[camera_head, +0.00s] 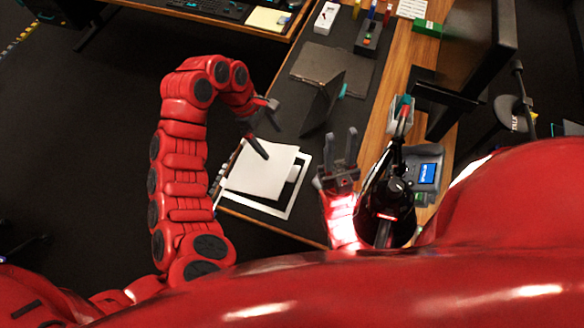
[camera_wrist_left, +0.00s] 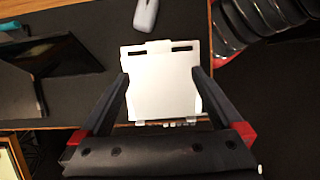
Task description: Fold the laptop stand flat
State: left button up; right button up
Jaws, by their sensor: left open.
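The white laptop stand (camera_head: 258,170) is at the near left edge of the black desk mat. In the head view its solid top plate sits over a white base frame (camera_head: 285,209) with a dark gap, so it looks raised. The left wrist view shows the plate (camera_wrist_left: 160,92) with two dark slots and small lips at its lower edge. My left gripper (camera_head: 268,139) is open above the stand. Its fingers (camera_wrist_left: 160,72) appear on either side of the plate; contact cannot be told. My right gripper (camera_head: 344,143) is open and empty, right of the stand.
A dark open laptop-like panel (camera_head: 322,105) stands on the mat beyond the stand. A desk phone (camera_head: 426,172) and a monitor (camera_head: 470,55) are at the right. The mat between stand and panel is mostly clear.

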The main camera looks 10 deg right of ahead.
pick_arm(q)
jog(key=b+x, duration=0.4)
jog(key=x, duration=0.6)
jog(key=shift+w+f+b, duration=0.1)
jog(key=shift+f+b, duration=0.2)
jog(key=shift+f, duration=0.15)
jog(key=p+x, duration=0.1)
jog(key=x, duration=0.4)
jog(key=shift+d+r, duration=0.1)
jog(key=shift+d, duration=0.1)
jog(key=shift+d+f, duration=0.1)
jog(key=shift+f, duration=0.4)
grip_shut()
